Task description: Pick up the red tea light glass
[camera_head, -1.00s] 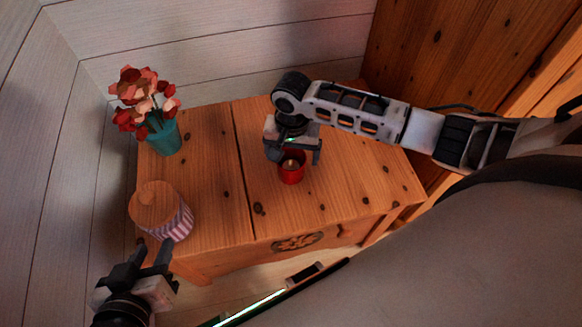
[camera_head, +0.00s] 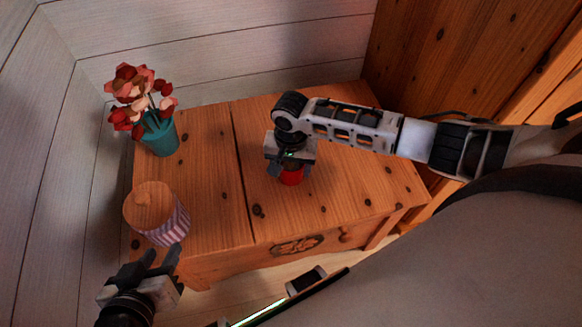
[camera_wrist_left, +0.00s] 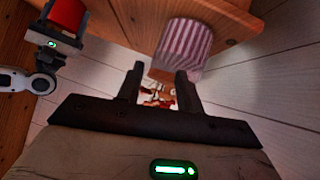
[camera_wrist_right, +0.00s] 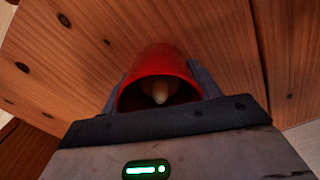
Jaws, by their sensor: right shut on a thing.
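The red tea light glass (camera_head: 291,177) is on the wooden chest, under my right gripper (camera_head: 289,172). In the right wrist view the glass (camera_wrist_right: 160,75) sits between the two fingers, with its open rim and a pale candle inside facing the camera. My right gripper is shut on the glass, with a finger at each side. The head view does not clearly show whether the glass still touches the top. The glass also shows at the upper left of the left wrist view (camera_wrist_left: 67,15). My left gripper (camera_head: 163,257) is open and empty in front of the chest's left end.
The wooden chest (camera_head: 215,205) stands against a white plank wall. A teal vase (camera_head: 161,138) with red and pink flowers is at its back left. A striped jar with a wooden lid (camera_head: 153,206) is at its front left. The chest's right part is clear.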

